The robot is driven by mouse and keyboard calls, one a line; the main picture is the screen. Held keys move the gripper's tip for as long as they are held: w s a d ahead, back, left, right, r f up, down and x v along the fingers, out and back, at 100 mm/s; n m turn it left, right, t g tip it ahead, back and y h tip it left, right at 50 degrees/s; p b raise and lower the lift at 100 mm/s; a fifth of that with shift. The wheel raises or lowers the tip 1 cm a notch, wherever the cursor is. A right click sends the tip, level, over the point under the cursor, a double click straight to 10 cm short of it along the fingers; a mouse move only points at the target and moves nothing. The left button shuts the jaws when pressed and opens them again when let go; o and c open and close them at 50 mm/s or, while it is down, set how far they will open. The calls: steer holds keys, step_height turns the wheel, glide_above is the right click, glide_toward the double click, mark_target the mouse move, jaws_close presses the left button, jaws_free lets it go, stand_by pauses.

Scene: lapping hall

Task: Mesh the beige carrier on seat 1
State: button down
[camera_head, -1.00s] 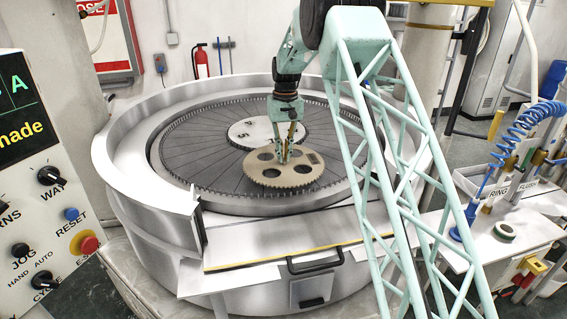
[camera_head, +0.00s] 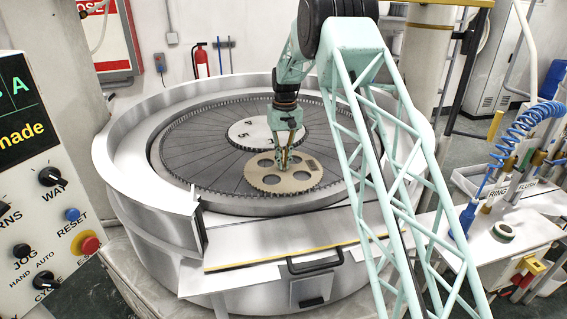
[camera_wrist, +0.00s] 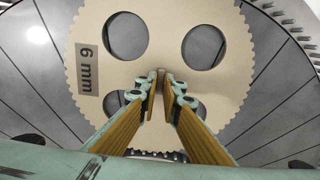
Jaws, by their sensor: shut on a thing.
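The beige carrier (camera_head: 286,187) is a round toothed disc with several round holes and a "6 mm" label. It lies flat over the front part of the dark lapping plate (camera_head: 205,150). My gripper (camera_head: 284,165) is shut at its middle, on a small part hidden between the fingertips. In the wrist view the carrier (camera_wrist: 160,30) fills the upper middle, with the closed fingertips (camera_wrist: 160,75) at its centre. I cannot tell whether its teeth engage the pins or whether a gap is left beneath. The white numbered centre disc (camera_head: 250,133) is behind it; seat 1's mark is not legible.
A pin ring (camera_head: 178,183) runs around the plate inside the machine's raised metal rim (camera_head: 125,160). A dark toothed strip (camera_wrist: 155,155) shows below the fingers in the wrist view. The left part of the plate is clear. A control panel (camera_head: 40,220) stands at left.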

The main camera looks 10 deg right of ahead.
steer(key=c, duration=2.8)
jaws_free()
steer(key=shift+r, duration=0.1)
steer(key=shift+d+r, duration=0.1)
steer(key=shift+r, duration=5.8)
